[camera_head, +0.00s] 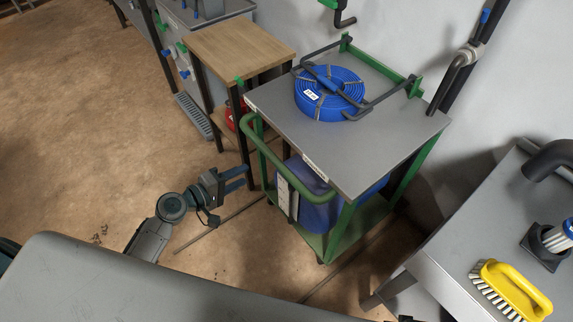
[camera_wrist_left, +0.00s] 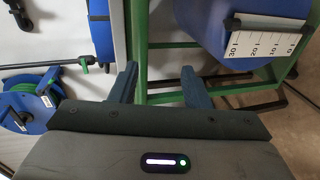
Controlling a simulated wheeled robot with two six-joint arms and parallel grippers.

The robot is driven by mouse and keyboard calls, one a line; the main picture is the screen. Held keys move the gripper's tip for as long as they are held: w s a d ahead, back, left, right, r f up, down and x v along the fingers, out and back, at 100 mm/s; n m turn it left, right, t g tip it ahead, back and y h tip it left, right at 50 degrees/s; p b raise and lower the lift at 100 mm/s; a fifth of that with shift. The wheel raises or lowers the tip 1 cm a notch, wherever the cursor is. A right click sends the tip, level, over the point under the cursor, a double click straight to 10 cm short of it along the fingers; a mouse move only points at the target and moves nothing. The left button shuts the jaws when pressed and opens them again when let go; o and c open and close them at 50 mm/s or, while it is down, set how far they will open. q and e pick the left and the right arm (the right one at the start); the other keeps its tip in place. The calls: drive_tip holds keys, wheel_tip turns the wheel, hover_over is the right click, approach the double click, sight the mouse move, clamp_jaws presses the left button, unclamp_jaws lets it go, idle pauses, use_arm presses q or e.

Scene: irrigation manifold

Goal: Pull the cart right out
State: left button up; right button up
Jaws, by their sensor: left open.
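The cart has a grey top (camera_head: 345,150), a green frame, a lower green shelf and a curved green handle (camera_head: 275,155) on its front left side. A coiled blue hose lies on top and a blue drum (camera_head: 318,208) stands on the shelf. My left gripper (camera_head: 243,177) is open and empty, below and left of the handle, its fingers pointing toward the cart. In the left wrist view a green bar (camera_wrist_left: 140,50) shows between the open fingers (camera_wrist_left: 160,82); I cannot tell how near it is. The drum with its white scale (camera_wrist_left: 265,42) shows beyond. My right gripper is not in view.
A wooden-topped table (camera_head: 238,46) stands close at the cart's left. A grey bench (camera_head: 460,255) with a yellow brush (camera_head: 512,290) is at the right. A wall is behind the cart. Brown floor (camera_head: 90,110) is open at the left. Thin dark rails lie on the floor by the cart.

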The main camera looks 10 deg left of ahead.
sight(271, 161)
use_arm(q)
drive_tip(key=shift+h, duration=0.5)
drive_tip(key=x, duration=0.3)
drive_tip(key=r+p+x, duration=0.1)
drive_tip(key=x, duration=0.3)
drive_tip(key=d+r+x, duration=0.1)
drive_tip(key=x, duration=0.3)
drive_tip(key=shift+d+r+p, duration=0.15)
drive_tip(key=shift+p, duration=0.2)
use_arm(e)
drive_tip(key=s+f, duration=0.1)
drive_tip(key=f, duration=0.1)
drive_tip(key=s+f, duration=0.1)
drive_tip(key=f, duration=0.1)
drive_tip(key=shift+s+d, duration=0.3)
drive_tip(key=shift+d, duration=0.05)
use_arm(q)
clamp_jaws()
